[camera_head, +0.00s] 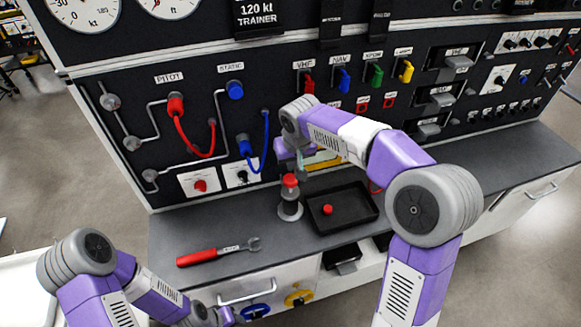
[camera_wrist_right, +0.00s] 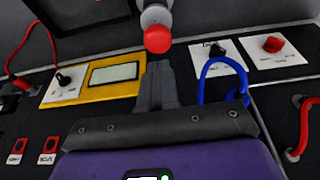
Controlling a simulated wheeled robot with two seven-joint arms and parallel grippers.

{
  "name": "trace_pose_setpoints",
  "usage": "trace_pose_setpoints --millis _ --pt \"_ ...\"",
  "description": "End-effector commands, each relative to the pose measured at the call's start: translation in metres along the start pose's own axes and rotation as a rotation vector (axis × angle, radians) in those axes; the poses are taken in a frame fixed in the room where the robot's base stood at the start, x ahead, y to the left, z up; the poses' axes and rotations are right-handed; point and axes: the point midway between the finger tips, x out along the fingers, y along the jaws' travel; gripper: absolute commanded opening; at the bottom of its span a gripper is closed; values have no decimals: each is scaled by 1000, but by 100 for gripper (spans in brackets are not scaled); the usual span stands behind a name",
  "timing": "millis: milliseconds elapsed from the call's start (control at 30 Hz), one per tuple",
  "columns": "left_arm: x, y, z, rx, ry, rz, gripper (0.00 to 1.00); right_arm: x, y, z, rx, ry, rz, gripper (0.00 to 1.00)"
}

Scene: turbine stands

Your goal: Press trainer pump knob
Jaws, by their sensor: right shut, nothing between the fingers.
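The pump (camera_head: 290,208) stands upright on the grey bench, a grey cylinder with a red knob (camera_head: 290,181) on top. In the right wrist view the round red knob (camera_wrist_right: 158,39) shows beyond the fingertips, with a visible gap in that picture. My right gripper (camera_head: 301,174) points down close above and beside the knob, partly hidden by its wrist. Its grey fingers (camera_wrist_right: 157,72) are together and empty. My left arm comes in at the bottom left; its fingers are outside the view.
A black tray (camera_head: 352,222) with a small red piece (camera_head: 327,210) lies right of the pump. A red-handled wrench (camera_head: 218,251) lies at the front left. Behind stands the panel with a red hose (camera_head: 187,140), a blue hose (camera_head: 265,145) and a yellow-framed display (camera_wrist_right: 113,74).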

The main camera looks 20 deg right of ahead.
Motion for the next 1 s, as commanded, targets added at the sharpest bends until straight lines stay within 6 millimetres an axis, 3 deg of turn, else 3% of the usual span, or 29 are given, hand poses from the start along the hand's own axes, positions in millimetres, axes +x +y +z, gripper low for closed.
trace_pose_setpoints --millis 100,300,1000 --pt "-7 3 0 0 0 0 43 -26 0 -1 0 4 -1 0" --pt "-11 4 0 0 0 0 43 -44 0 -1 1 2 -1 0" --pt "-11 4 1 0 0 0 43 -47 0 -1 0 3 0 0"
